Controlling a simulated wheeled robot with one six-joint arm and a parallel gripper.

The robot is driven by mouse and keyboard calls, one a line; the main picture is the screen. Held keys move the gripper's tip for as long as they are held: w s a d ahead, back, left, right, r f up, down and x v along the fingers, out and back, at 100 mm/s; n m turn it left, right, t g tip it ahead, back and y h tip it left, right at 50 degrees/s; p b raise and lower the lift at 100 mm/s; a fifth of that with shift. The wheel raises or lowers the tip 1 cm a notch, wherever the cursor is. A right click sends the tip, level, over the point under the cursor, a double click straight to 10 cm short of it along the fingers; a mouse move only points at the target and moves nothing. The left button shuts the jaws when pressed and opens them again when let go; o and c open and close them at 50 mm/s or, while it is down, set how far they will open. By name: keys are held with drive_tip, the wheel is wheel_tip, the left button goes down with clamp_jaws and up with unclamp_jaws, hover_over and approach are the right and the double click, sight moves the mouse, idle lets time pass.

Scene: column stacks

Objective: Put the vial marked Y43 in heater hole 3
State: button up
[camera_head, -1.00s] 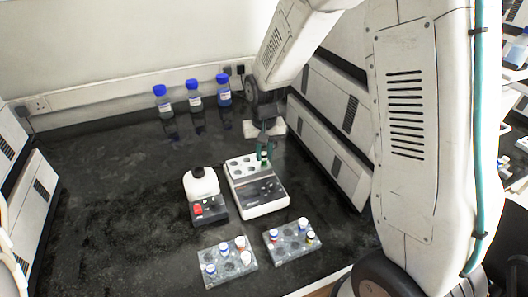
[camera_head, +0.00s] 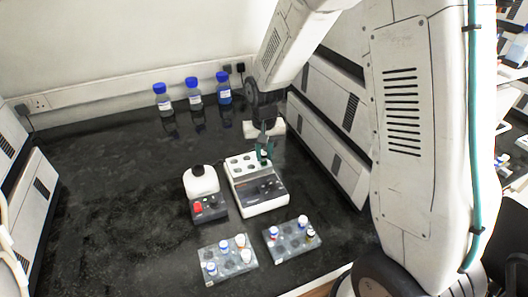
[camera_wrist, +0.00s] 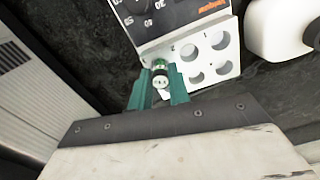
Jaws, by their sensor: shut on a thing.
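My gripper (camera_head: 264,153) is shut on a small vial (camera_wrist: 159,66) with a green band and a pale round top. The vial is at the heater's back right, by the hole plate. In the wrist view the green fingers (camera_wrist: 159,90) flank it. Its marking cannot be read. The heater (camera_head: 262,199) is a white block with a dark control panel and a plate of round holes. In the wrist view several holes of its plate (camera_wrist: 207,56) look empty, to the right of the vial. I cannot tell whether the vial's lower end is in a hole.
A white-topped device with a red knob (camera_head: 206,199) stands left of the heater. Two vial racks (camera_head: 216,277) (camera_head: 281,257) with capped vials lie in front. Blue-capped bottles (camera_head: 195,94) stand at the back. Pale cabinets (camera_head: 318,150) border the right. The left bench is clear.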

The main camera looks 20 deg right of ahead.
drive_tip(key=shift+f, duration=0.2)
drive_tip(key=shift+f, duration=0.45)
drive_tip(key=o, duration=1.2)
drive_tip(key=shift+o, duration=0.2)
drive_tip(key=shift+r, duration=3.05)
